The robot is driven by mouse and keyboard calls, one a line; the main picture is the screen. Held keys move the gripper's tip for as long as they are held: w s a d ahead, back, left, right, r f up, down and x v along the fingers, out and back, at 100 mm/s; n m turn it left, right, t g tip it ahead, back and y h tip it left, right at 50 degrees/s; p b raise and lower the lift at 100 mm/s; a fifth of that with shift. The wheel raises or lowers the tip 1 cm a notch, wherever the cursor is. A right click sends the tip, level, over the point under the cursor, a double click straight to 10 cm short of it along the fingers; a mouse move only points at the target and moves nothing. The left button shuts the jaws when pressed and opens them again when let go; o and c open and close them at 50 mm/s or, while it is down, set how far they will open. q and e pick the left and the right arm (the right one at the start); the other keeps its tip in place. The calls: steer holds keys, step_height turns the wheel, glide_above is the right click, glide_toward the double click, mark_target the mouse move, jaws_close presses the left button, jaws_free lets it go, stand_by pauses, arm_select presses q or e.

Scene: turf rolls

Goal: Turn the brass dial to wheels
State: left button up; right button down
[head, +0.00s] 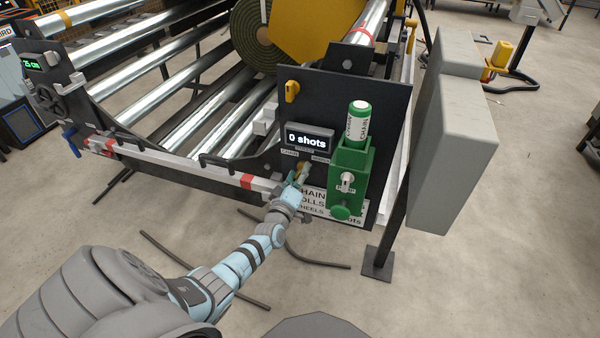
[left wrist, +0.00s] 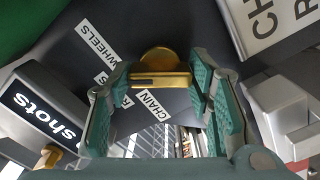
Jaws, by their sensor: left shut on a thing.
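The brass dial (left wrist: 160,66) sits on the dark panel (head: 308,92), below the display reading "0 shots" (head: 308,139). My left gripper (head: 300,180) reaches it from below and largely covers it in the head view. In the left wrist view the gripper's teal pads (left wrist: 160,82) are shut on the dial's bar, one on each side. Labels around the dial read CHAIN (left wrist: 152,105) and WHEELS (left wrist: 97,44); a third label is mostly hidden behind a finger. I cannot tell which label the dial points to. My right gripper is not in view.
A green pump block (head: 350,178) with a CHAIN cartridge (head: 358,121) stands right of the dial, close to my gripper. A yellow knob (head: 292,91) is above. A grey box (head: 455,140) stands further right. Metal rollers (head: 180,85) fill the left.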

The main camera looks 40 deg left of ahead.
arm_select(q)
steer(key=shift+m+p, duration=0.3)
steer(key=shift+m, duration=0.7)
steer(key=o, duration=1.1)
steer(key=shift+o, duration=0.2)
steer(key=v, duration=1.2)
